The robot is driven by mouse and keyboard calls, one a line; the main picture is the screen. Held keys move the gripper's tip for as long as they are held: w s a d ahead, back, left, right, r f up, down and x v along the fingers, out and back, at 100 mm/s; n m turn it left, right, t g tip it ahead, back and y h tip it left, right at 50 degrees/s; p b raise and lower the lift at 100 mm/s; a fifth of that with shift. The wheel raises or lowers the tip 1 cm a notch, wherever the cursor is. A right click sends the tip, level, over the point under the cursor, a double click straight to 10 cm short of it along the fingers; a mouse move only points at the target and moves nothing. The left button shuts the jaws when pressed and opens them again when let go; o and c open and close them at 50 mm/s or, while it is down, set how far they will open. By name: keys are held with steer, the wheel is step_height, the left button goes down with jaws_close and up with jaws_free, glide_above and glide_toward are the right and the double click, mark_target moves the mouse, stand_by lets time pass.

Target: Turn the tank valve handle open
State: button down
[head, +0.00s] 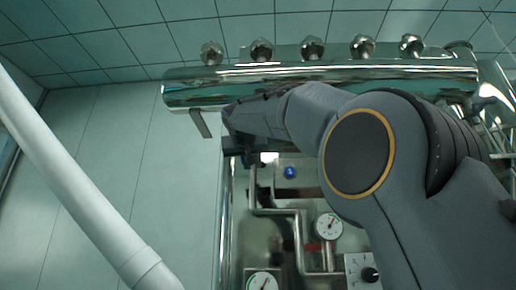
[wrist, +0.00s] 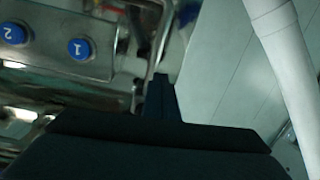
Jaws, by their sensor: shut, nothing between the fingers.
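The polished horizontal tank (head: 330,88) runs across the upper part of the head view. A short flat metal lever (head: 202,124), which looks like the valve handle, hangs tilted below the tank's left end. My gripper (head: 232,148) is just right of and below that lever, under the tank. I cannot tell from this angle whether it touches the lever. In the wrist view my dark gripper (wrist: 162,92) points up the picture with its fingers together and nothing visible between them. The lever cannot be made out in the wrist view.
A panel with pipes, a gauge (head: 328,226) and a black knob (head: 370,274) is below the tank. Blue numbered buttons (wrist: 79,49) show at the wrist view's upper left. A thick white pipe (head: 70,185) slants across the left. Bare wall lies between pipe and panel.

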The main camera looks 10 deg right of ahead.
steer(key=s+d+r+m+t+h, duration=0.1)
steer(key=s+r, duration=0.3)
steer(key=r, duration=0.3)
steer(key=s+r+m+t+h, duration=0.1)
steer(key=s+r, duration=0.2)
steer(key=r, duration=0.5)
steer(key=w+d+f+p, duration=0.2)
steer(key=w+p, duration=0.3)
steer(key=w, duration=0.3)
steer(key=shift+w+d+f+p, duration=0.25)
steer(key=shift+d+f+p, duration=0.15)
steer(key=shift+d, duration=0.15)
